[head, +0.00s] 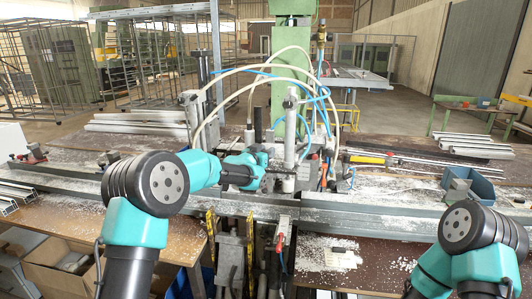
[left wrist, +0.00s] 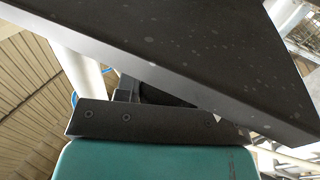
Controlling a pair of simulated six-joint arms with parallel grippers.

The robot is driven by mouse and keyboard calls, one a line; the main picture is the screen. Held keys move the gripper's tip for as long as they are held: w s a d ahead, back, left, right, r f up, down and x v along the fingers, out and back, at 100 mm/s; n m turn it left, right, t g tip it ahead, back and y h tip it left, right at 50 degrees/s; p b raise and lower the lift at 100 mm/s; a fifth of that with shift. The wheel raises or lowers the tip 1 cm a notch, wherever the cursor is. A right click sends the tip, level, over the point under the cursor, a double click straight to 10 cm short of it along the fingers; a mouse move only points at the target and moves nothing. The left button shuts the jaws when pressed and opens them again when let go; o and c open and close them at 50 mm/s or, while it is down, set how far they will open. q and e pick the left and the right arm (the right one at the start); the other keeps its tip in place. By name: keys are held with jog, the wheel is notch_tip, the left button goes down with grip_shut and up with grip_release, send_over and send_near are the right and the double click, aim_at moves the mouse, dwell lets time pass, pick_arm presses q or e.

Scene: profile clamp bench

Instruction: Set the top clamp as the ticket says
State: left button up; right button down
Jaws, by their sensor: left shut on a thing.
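The clamp unit stands at mid-bench, with a silver upright cylinder (head: 290,135) and hoses; I take this for the top clamp. My left gripper (head: 264,171) reaches in from the left to the lower part of this cylinder. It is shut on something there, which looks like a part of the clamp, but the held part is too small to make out. In the left wrist view, a teal gripper body (left wrist: 150,160) and a dark screwed bar (left wrist: 140,120) show below a large dark speckled plate (left wrist: 220,65). I cannot make out a readable ticket. My right gripper is out of view.
A long grey profile rail (head: 370,222) crosses the bench front. White and blue hoses (head: 245,70) arch above the clamp. A blue bin (head: 476,187) stands at right, and stacked profiles (head: 140,122) lie at left. My right arm (head: 470,228) is at lower right.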

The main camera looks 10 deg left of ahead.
pick_arm(q)
grip_shut()
jog(key=shift+f, duration=1.35)
jog(key=o, duration=0.6)
grip_release()
jog(key=shift+o, duration=1.4)
jog(key=shift+r, duration=0.1)
jog(key=shift+s+a, duration=0.1)
jog(key=shift+s, duration=0.05)
jog(key=v, duration=1.7)
